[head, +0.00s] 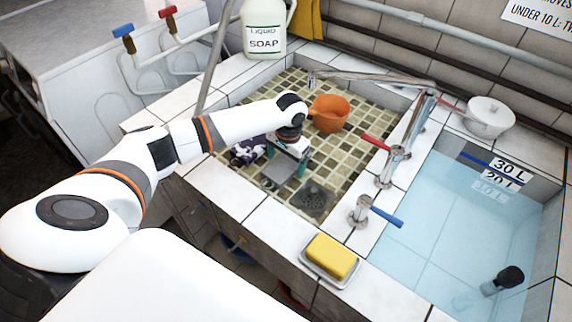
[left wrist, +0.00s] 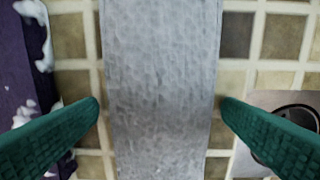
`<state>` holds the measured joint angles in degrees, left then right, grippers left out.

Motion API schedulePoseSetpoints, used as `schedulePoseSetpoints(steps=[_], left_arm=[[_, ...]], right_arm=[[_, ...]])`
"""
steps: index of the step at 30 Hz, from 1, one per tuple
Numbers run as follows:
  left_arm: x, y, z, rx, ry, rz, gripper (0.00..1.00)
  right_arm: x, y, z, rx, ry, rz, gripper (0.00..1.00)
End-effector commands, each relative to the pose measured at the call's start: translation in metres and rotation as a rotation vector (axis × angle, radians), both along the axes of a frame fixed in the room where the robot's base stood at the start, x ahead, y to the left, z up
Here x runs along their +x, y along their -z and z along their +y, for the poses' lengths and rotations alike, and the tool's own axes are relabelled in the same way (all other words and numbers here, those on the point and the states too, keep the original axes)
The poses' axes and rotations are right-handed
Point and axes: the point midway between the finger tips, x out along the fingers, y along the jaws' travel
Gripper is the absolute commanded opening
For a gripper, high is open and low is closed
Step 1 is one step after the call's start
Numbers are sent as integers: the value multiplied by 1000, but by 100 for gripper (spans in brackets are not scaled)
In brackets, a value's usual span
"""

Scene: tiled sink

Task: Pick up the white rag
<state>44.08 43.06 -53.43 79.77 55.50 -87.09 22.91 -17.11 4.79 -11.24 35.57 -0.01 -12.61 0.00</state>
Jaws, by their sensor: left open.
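The white rag, a pale grey-white textured strip, runs top to bottom through the middle of the left wrist view (left wrist: 160,60). In the head view it looks like a grey patch (head: 278,173) on the basin floor, partly hidden by my gripper. My left gripper (head: 287,170) points down into the tiled basin. Its green fingers (left wrist: 160,103) are open, one on each side of the rag, with a gap at both sides. I cannot tell their height above it. My right gripper is not in view.
A purple cloth with white foam (head: 248,150) lies left of the gripper. The drain (head: 313,197) is to its right and an orange pot (head: 329,113) behind. Taps (head: 393,165) stand on the divider beside the water-filled basin (head: 440,215). A yellow sponge (head: 332,255) sits on the front rim.

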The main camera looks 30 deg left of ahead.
Motion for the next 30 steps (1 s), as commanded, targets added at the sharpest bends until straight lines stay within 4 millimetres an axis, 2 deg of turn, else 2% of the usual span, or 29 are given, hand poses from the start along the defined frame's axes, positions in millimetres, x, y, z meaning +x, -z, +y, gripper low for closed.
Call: schedulePoseSetpoints(steps=[5,14,23,30], left_arm=[[0,0,0,0,0,0,89],[0,0,0,0,0,0,42],[0,-2,0,0,0,-1,40],[1,-23,0,0,-1,-4,40]], right_arm=[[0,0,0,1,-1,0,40],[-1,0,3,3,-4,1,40],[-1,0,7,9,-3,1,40],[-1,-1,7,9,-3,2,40]])
